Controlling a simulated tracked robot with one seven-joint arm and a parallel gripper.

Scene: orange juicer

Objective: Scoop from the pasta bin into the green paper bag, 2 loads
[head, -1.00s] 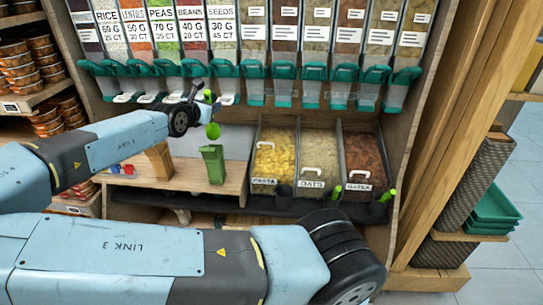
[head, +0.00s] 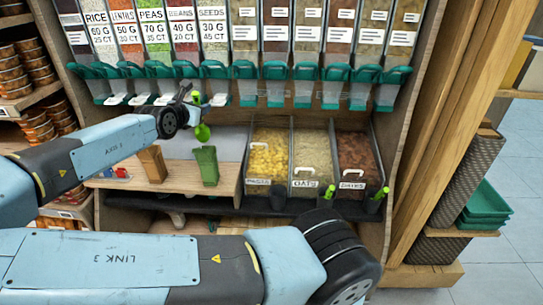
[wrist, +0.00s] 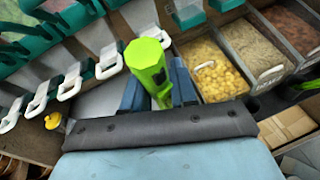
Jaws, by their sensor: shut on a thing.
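My gripper (head: 190,96) is shut on a bright green scoop (head: 202,132), held in the air above the counter. In the head view the scoop is above the green paper bag (head: 207,165), apart from it. The wrist view shows the scoop (wrist: 147,62) between my fingers; its inside is hidden, so I cannot tell if it holds pasta.
The oats bin (head: 305,183) and a bin of dark red goods (head: 352,184) adjoin the pasta bin. A brown bag (head: 152,163) stands left of the green bag. Teal-handled dispensers (head: 215,70) hang above. Green-handled scoops (head: 327,190) sit in dark holders along the front.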

